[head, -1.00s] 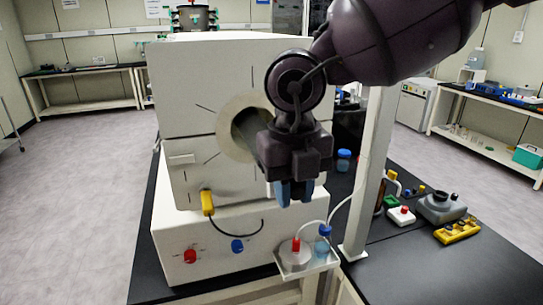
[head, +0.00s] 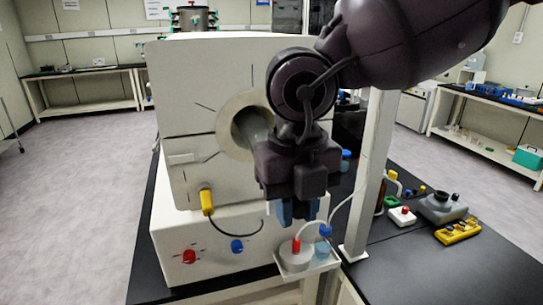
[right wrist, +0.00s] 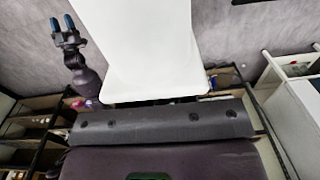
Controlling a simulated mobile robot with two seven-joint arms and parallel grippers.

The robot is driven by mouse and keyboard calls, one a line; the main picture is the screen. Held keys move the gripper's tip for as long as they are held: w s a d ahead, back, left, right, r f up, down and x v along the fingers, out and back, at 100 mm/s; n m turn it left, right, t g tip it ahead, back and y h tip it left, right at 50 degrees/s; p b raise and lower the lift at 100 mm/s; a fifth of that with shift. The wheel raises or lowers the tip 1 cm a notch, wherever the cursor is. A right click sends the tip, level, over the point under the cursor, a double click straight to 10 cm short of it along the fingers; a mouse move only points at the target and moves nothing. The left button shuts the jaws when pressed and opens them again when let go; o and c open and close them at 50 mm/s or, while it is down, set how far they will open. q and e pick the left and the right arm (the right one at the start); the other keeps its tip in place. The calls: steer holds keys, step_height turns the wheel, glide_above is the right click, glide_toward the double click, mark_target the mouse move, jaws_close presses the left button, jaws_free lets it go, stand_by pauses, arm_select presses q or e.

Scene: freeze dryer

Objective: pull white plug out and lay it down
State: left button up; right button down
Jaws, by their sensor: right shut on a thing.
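My right gripper (head: 294,212), with blue fingertips, hangs in front of the right side of the white machine, below and right of its round port (head: 238,127). It is shut on the white plug, which the gripper mostly hides in the head view. In the right wrist view the white plug (right wrist: 140,55) fills the middle, large and close, beyond the dark gripper body. The port stands open, with its tube-like inside showing. My left gripper (right wrist: 66,32) shows small at the upper left of the right wrist view; its jaw state is unclear.
A small white tray (head: 290,272) with a flask and a blue-capped bottle (head: 322,247) sits just below the right gripper. A pale post (head: 368,170) stands close on its right. The black bench has free room at the front right, before the yellow device (head: 457,231).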

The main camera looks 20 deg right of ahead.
steer(key=shift+s+a+b, duration=0.2)
steer(key=shift+s+a, duration=0.2)
steer(key=shift+a, duration=0.35)
steer(key=shift+s+a+b, duration=0.15)
steer(key=shift+s+a, duration=0.2)
steer(key=shift+a, duration=0.4)
steer(key=shift+s+a+b, duration=0.2)
steer(key=shift+s+a, duration=0.2)
steer(key=shift+a, duration=0.35)
